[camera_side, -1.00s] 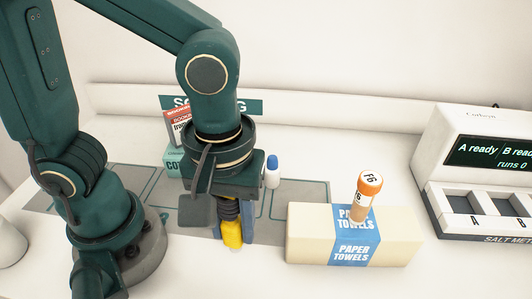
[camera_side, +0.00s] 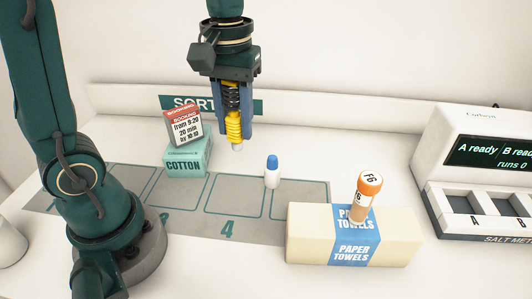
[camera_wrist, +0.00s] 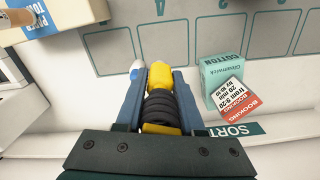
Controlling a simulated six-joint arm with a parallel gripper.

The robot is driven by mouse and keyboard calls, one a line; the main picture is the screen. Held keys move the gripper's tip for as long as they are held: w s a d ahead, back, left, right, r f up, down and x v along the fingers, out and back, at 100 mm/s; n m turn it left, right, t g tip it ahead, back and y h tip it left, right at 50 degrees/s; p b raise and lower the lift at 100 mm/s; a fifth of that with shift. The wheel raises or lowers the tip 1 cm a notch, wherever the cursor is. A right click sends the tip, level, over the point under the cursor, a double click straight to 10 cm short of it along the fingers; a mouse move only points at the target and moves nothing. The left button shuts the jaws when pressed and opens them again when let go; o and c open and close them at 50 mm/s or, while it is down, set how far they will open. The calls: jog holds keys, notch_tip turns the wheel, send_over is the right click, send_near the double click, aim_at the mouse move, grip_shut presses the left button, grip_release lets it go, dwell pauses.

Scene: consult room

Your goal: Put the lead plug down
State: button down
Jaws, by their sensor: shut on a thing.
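The lead plug (camera_side: 234,126) is yellow with a black ribbed sleeve. My gripper (camera_side: 235,108) is shut on it and holds it upright, tip down, in the air above the grey mat. In the wrist view the plug's yellow end (camera_wrist: 161,76) and black ribs sit between my fingers. The grey mat (camera_side: 195,228) has outlined, numbered compartments; a 4 shows in the side view. My arm's base hides part of its left end. The mat also shows in the wrist view (camera_wrist: 215,45).
A white bottle with a blue cap (camera_side: 272,172) stands on the mat, right of the plug. A cotton box (camera_side: 188,160) with a booking card (camera_side: 187,128) is behind. A salt meter (camera_side: 480,205) stands right.

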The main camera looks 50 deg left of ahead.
jog(key=shift+w+a+r+m, duration=0.25)
jog(key=shift+a+r+m, duration=0.1)
jog(key=shift+m, duration=0.75)
jog(key=shift+w+a+r+m, duration=0.3)
jog(key=shift+a+m, duration=0.1)
jog(key=shift+m, duration=0.7)
jog(key=shift+w+a+r+m, duration=0.25)
jog(key=shift+a+m, duration=0.1)
jog(key=shift+m, duration=0.75)
jog(key=w+d+f+m, duration=0.4)
jog(key=w+d+m, duration=0.25)
jog(key=d, duration=0.25)
jog(key=shift+m, duration=0.35)
jog(key=shift+s+f, duration=0.15)
jog(key=shift+f, duration=1.55)
jog(key=shift+s+f, duration=0.15)
jog(key=shift+f, duration=1.55)
jog(key=shift+s+f, duration=0.15)
jog(key=shift+f, duration=1.55)
